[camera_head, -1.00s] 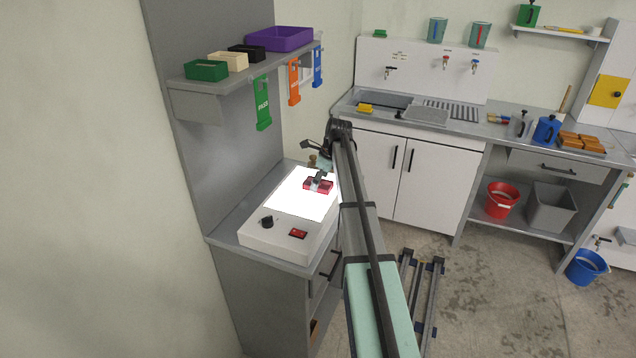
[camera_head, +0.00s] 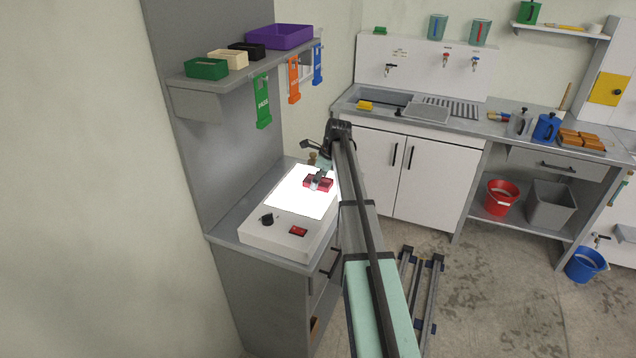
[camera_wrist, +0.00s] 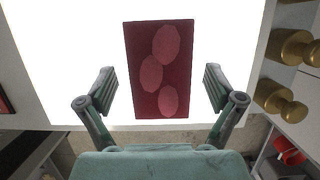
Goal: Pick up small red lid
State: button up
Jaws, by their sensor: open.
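A small red lid (camera_wrist: 160,70), a dark red rectangle with several lighter oval patches on top, lies on the glowing white panel. In the wrist view it lies between the two fingers of my gripper (camera_wrist: 160,92), with a gap on each side. My gripper is open and empty. In the head view my gripper (camera_head: 318,180) is over the red piece (camera_head: 325,185) on the lit panel and partly hides it. The exact height of the fingers above the panel cannot be told.
The light box (camera_head: 270,237) has a black knob and a red switch at its front. Brass knobs (camera_wrist: 290,47) stand close to the right of the panel. Another red piece (camera_wrist: 4,103) shows at the left edge. A shelf (camera_head: 196,87) with coloured trays hangs above.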

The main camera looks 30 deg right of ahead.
jog(key=c, duration=1.1)
jog(key=shift+c, duration=0.2)
